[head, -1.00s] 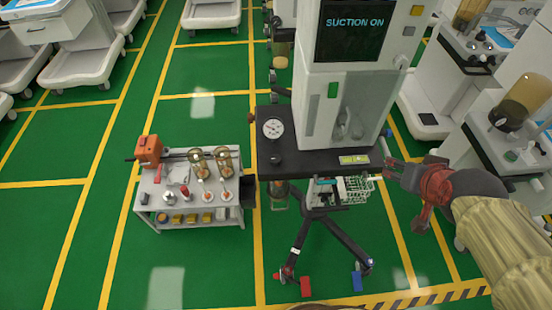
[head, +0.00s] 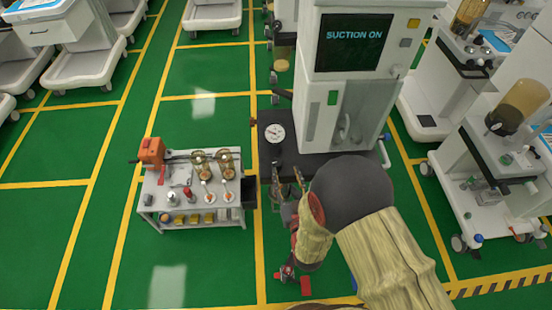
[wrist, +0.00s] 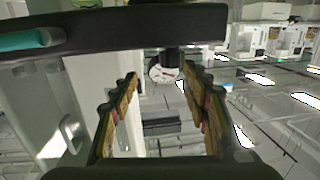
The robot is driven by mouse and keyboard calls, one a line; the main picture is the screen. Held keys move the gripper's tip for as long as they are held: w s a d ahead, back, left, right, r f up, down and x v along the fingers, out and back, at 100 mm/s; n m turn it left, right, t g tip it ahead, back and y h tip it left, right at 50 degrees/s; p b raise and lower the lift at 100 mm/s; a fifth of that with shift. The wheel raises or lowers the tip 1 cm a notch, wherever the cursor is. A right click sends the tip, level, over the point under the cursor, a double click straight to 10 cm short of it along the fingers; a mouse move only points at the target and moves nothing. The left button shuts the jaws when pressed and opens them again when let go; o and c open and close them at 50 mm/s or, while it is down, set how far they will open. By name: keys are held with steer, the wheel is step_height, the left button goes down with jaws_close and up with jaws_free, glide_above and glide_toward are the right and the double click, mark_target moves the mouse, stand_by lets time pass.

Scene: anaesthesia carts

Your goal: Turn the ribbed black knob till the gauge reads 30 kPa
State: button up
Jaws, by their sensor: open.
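The round white gauge (head: 275,132) stands at the left end of the cart's black top in the head view. Its dial is too small to read there. The black knob (head: 275,160) is a small dark shape in front of it at the top's front edge; its ribs cannot be made out. My gripper (head: 288,182) is open and empty, just in front of that edge, close to the knob but apparently apart from it. In the wrist view the gauge (wrist: 164,73) shows beyond and between the open fingers (wrist: 163,112), with a dark knob-like shape (wrist: 173,56) beside it.
The cart's black top (head: 320,165) carries a white column with a "SUCTION ON" screen (head: 353,43). A grey side table (head: 195,222) with vials and tools stands close on the left. Other carts (head: 490,170) stand on the right. Green floor in front is mostly open.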

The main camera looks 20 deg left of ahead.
mark_target(278, 167)
steer(key=shift+s+a+f, duration=0.25)
steer(key=shift+s+f, duration=0.25)
steer(key=shift+s, duration=0.1)
steer(key=shift+s+n+y, duration=0.3)
steer(key=shift+s+y, duration=0.05)
steer(key=shift+y, duration=0.05)
steer(key=shift+a, duration=0.15)
steer(key=b+x, duration=0.1)
steer(key=x, duration=0.6)
steer(key=shift+w+a+r, duration=0.1)
steer(key=shift+w+a, duration=0.05)
steer(key=shift+w, duration=0.15)
steer(key=c, duration=1.1)
steer(key=shift+c, duration=0.3)
